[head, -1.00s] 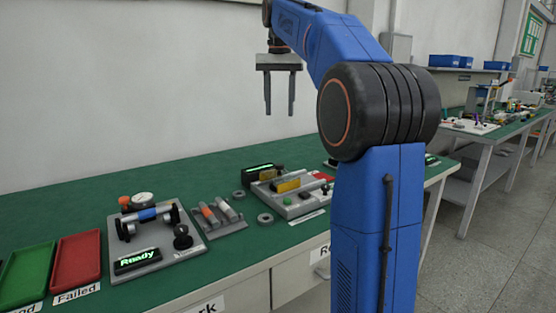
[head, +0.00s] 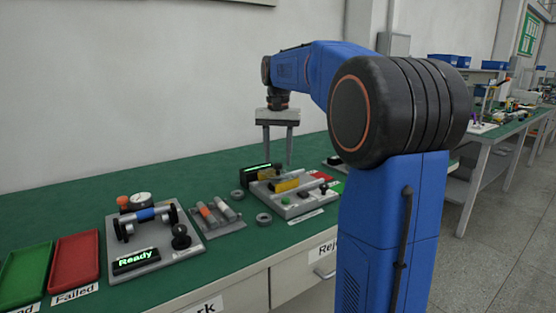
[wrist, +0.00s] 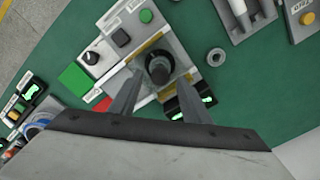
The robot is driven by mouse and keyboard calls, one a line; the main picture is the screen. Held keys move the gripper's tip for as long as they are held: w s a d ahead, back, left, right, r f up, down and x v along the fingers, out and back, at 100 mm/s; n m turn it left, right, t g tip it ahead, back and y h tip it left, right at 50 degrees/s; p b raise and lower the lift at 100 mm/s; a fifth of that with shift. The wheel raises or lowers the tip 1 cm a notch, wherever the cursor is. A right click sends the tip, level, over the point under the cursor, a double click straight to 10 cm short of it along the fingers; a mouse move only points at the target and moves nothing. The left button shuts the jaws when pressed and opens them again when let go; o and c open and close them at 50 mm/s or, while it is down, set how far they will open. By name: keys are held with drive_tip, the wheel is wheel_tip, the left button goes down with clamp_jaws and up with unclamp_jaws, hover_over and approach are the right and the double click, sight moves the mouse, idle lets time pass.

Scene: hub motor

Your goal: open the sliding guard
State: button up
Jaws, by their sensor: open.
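A grey test station (head: 300,205) stands on the green bench top. It carries a yellow bar (head: 286,185), which seems to be part of the sliding guard; how far the guard is slid cannot be told. In the wrist view the station (wrist: 112,55) shows a yellow edge (wrist: 148,46) and a round dark knob or post (wrist: 159,66). My gripper (head: 278,158) hangs above the station, pointing down, open and empty. In the wrist view its fingers (wrist: 160,84) appear on either side of the dark post's near end, with no contact visible.
Left of the station are a loose ring (head: 264,219), a tray of cylinders (head: 219,220) and a fixture reading "Ready" (head: 155,272). Red (head: 76,262) and green (head: 28,273) trays lie at far left. A lit green display (head: 262,169) stands at the station's back left.

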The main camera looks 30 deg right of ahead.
drive_tip(key=shift+f, duration=0.7)
drive_tip(key=shift+c, duration=0.6)
clamp_jaws()
drive_tip(key=d, duration=0.8)
drive_tip(key=shift+w+d, duration=0.15)
drive_tip(key=shift+d, duration=0.15)
drive_tip(key=shift+o, duration=0.6)
unclamp_jaws()
drive_tip(key=shift+r, duration=0.1)
